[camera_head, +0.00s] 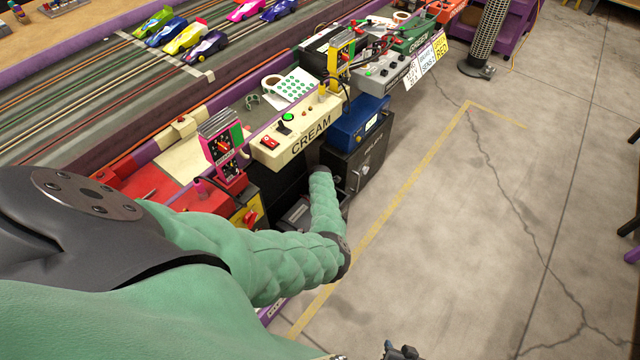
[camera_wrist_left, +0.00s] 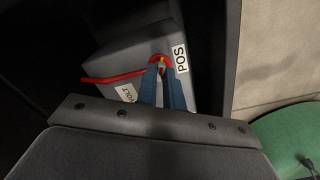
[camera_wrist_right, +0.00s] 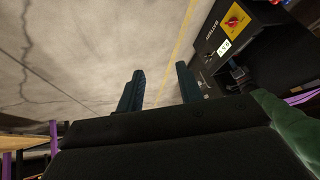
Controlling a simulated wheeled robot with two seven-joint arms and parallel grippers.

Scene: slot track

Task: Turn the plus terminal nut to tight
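In the left wrist view a grey battery (camera_wrist_left: 130,55) sits in a dark cabinet bay, with a white POS label (camera_wrist_left: 180,60) beside the plus terminal. A small brass-coloured plus terminal nut (camera_wrist_left: 162,63) shows there, with a red cable (camera_wrist_left: 110,79) looped around the terminal. My left gripper (camera_wrist_left: 162,72) has its blue fingers close together, with the nut between their tips. In the head view my left arm reaches into the bay under the CREAM box, and its gripper is hidden. My right gripper (camera_wrist_right: 160,80) is open and empty above the floor; it also shows in the head view (camera_head: 400,352).
The CREAM control box (camera_head: 297,130) stands above the bay, with a black cabinet (camera_head: 362,165) to its right. A red knob on a yellow plate (camera_head: 250,217) is left of the bay. The concrete floor (camera_head: 440,240) at right is largely clear.

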